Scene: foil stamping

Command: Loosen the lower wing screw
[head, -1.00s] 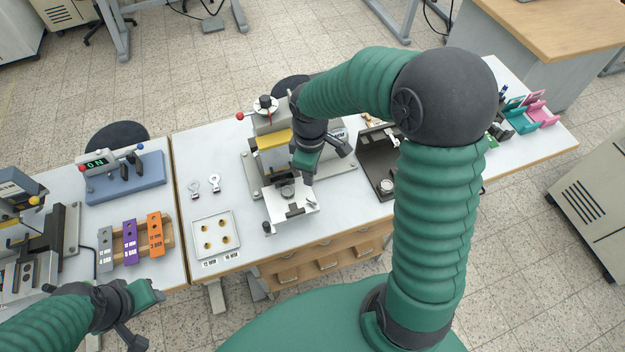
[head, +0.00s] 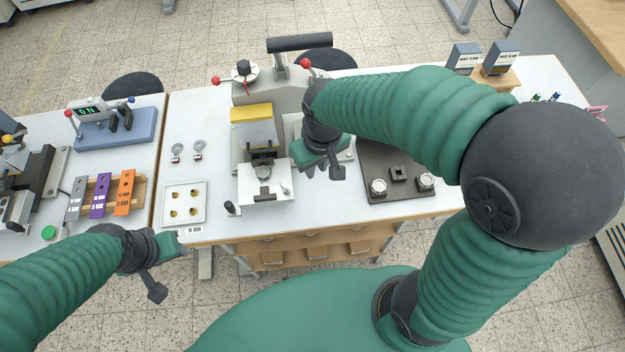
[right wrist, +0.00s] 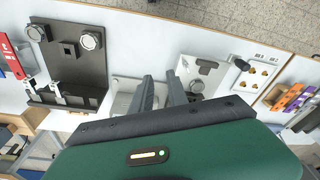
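The stamping press (head: 265,100) stands mid-table, with a yellow block (head: 252,112) on its front and a pale plate (head: 262,192) below. A small silver part at the plate's right edge (head: 285,188) looks like the lower wing screw; it also seems to show beside my fingers in the right wrist view (right wrist: 196,87). My right gripper (head: 322,165) is to the right of the plate, above the table. In the right wrist view its two fingers (right wrist: 160,78) are apart, with nothing between them. My left gripper (head: 178,244) is at the front table edge; its fingers are too small to judge.
A dark board (head: 390,190) with two round knobs lies right of the press. A white tray (head: 168,213) with brass pieces and two small ring-shaped parts lie to the left. A black-knobbed lever (head: 231,208) juts from the plate's front left.

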